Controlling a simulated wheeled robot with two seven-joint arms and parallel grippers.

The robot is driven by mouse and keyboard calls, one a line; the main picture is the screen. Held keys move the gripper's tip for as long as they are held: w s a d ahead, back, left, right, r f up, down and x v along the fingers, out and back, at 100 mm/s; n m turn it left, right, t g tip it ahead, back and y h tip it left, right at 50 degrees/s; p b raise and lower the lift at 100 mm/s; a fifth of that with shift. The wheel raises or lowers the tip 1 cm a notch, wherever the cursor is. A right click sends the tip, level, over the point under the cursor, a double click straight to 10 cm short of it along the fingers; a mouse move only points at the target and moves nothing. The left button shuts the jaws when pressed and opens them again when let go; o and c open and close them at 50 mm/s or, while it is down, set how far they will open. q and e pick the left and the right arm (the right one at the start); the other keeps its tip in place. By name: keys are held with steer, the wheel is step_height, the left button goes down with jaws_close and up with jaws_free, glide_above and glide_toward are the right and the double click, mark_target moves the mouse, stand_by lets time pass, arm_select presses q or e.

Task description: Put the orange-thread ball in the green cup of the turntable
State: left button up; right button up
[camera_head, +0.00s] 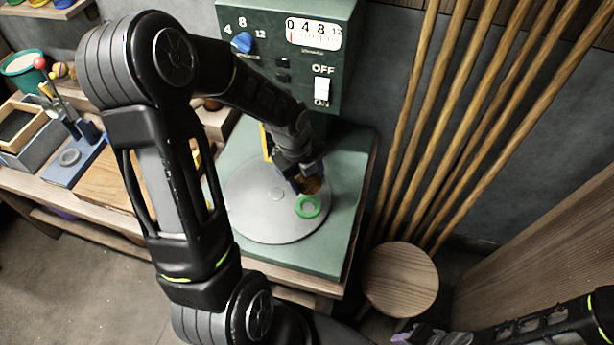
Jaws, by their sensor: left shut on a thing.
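The grey turntable (258,218) lies flat on a green base. The green cup (308,207) sits near its right edge and shows as a green ring. My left gripper (308,182) is shut on a small brown-orange ball (313,186), just behind the cup's rim in the picture. The ball is partly hidden by the fingers, and its thread is too small to make out. I cannot tell whether the ball touches the cup. My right gripper (418,336) is at the bottom edge, partly cut off, far from the turntable.
A green control box (290,60) with a dial, counter and OFF/ON switch stands behind the turntable. Wooden poles (440,120) lean at the right, above a round wooden stool (400,278). Trays and tools crowd the bench at left, and my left arm hides part of it.

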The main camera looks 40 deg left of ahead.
arm_select(q)
steer(key=shift+f, duration=0.1)
step_height(320, 180, down, 8)
steer(key=b, duration=0.6)
steer(key=shift+f+b, duration=0.1)
steer(key=shift+b, duration=0.3)
steer(key=shift+f, duration=0.1)
steer(key=o, duration=1.6)
steer(key=r, duration=0.2)
steer(key=s+r, duration=0.1)
steer(key=r, duration=0.4)
steer(key=shift+s+a+r, duration=0.2)
steer(key=shift+a+r, duration=0.05)
steer(key=shift+r, duration=0.1)
